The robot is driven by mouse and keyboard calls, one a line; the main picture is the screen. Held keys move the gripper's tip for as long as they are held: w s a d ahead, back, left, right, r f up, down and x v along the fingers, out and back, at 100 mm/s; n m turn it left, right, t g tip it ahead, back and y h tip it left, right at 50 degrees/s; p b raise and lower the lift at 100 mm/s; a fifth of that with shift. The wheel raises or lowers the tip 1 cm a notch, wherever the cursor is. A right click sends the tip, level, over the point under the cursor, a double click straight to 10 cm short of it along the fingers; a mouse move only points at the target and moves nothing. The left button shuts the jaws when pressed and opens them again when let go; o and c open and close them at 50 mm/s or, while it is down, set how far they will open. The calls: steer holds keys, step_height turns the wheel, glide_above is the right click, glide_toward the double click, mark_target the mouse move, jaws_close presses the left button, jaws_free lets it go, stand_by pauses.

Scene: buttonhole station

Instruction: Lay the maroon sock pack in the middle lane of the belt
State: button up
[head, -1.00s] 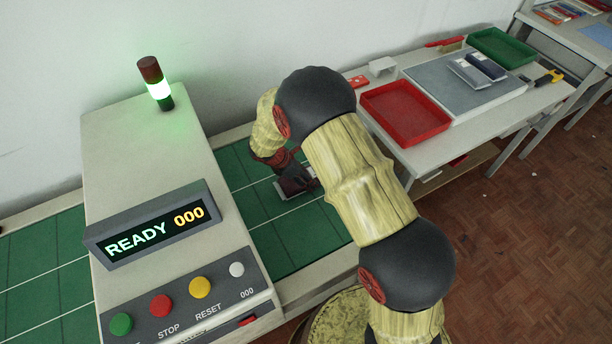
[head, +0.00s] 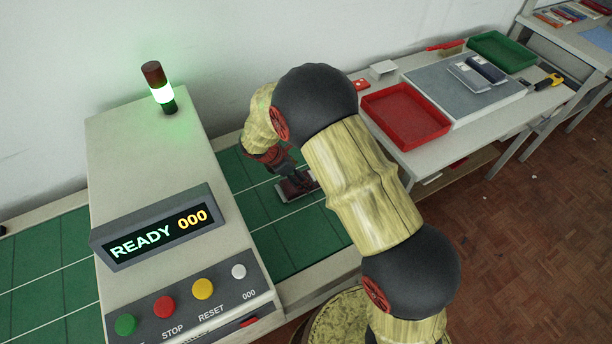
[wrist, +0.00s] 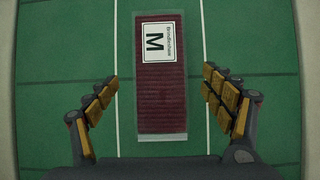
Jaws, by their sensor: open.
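The maroon sock pack (wrist: 161,95) lies flat on the green belt (wrist: 55,60) in the wrist view, between two white lane lines. Its white label with an M faces up. Its left edge is close to the left line and its right edge is a little farther from the right line. My gripper (wrist: 160,98) is open, with its padded fingers apart on both sides of the pack and not touching it. In the head view the pack (head: 296,187) shows in part on the belt (head: 262,230), below my gripper (head: 287,185); my arm hides some of it.
The machine housing (head: 150,150) with a READY 000 display (head: 158,232) stands over the belt at left. At right, a table holds a red tray (head: 405,140), a grey mat with two packs (head: 478,73), and a green tray (head: 503,50). The signal tower glows green.

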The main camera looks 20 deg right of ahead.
steer(key=p+v, duration=0.1)
steer(key=v, duration=0.5)
steer(key=shift+a+r, duration=0.2)
steer(key=shift+r, duration=0.15)
steer(key=s+d+r+m+y, duration=0.1)
steer(key=s+d+r+m, duration=0.15)
steer(key=r, duration=0.45)
steer(key=s+d+r+m+t+y, duration=0.1)
steer(key=s+r+m, duration=0.3)
steer(key=r, duration=0.2)
steer(key=s+d+r+m+y, duration=0.1)
steer(key=s+r+m, duration=0.2)
steer(key=r, duration=0.4)
steer(key=s+r+m+t+y, duration=0.1)
steer(key=s+r+m, duration=0.2)
steer(key=s, duration=0.3)
steer(key=s+r+m+t+y, duration=0.1)
steer(key=s+r+m, duration=0.2)
steer(key=s, duration=0.3)
steer(key=s+d+r+m+t, duration=0.1)
steer(key=s+r+m, duration=0.2)
steer(key=s, duration=0.4)
steer(key=shift+r+m+y+p, duration=0.3)
steer(key=shift+m+y, duration=0.1)
steer(key=shift+m, duration=0.45)
